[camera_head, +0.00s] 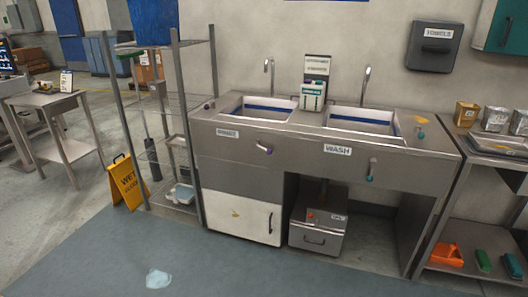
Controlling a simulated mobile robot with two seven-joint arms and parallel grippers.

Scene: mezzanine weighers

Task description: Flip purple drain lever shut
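The purple drain lever (264,148) is on the front panel of the steel sink unit (270,170), below the left basin (258,108). It is small in the view and points slantwise, with its purple end toward the lower right. A label (228,133), too small to read surely, is left of it. The WASH label (337,150) is to its right. A second lever with a teal end (371,170) hangs nearly straight down below the right basin (362,120). Neither of my grippers is in view.
A yellow wet floor sign (128,183) and wire shelf rack (171,110) stand left of the sinks. A pale puddle (158,279) lies on the blue-grey floor mat (240,265). A side table (490,150) stands at right. The floor before the sinks is otherwise open.

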